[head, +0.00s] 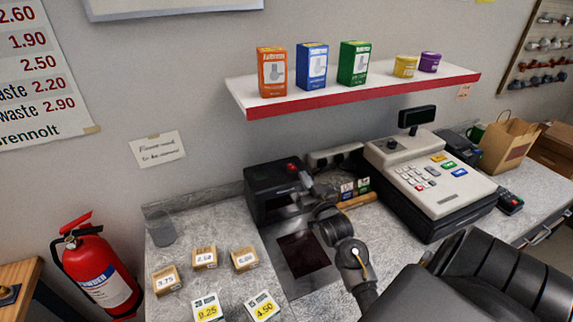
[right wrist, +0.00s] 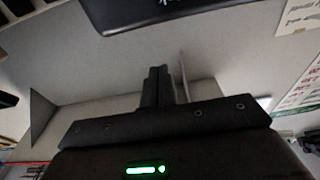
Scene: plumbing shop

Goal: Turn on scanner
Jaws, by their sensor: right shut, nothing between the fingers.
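The scanner appears to be a black upright housing (head: 272,188) on the counter with a dark red glass plate (head: 303,253) set in a metal surround in front of it. A small red part (head: 292,167) shows on top of the housing. My right gripper (head: 303,180) is at the housing's right side, close to the red part; I cannot tell whether it touches. My right arm hides part of the housing's front and right side. In the right wrist view the right gripper's fingers (right wrist: 158,72) are together and empty. My left gripper is not in view.
A cash register (head: 430,180) stands right of my arm, with a card terminal (head: 510,202) beside it. A shelf (head: 360,93) with boxes and tins overhangs the back.

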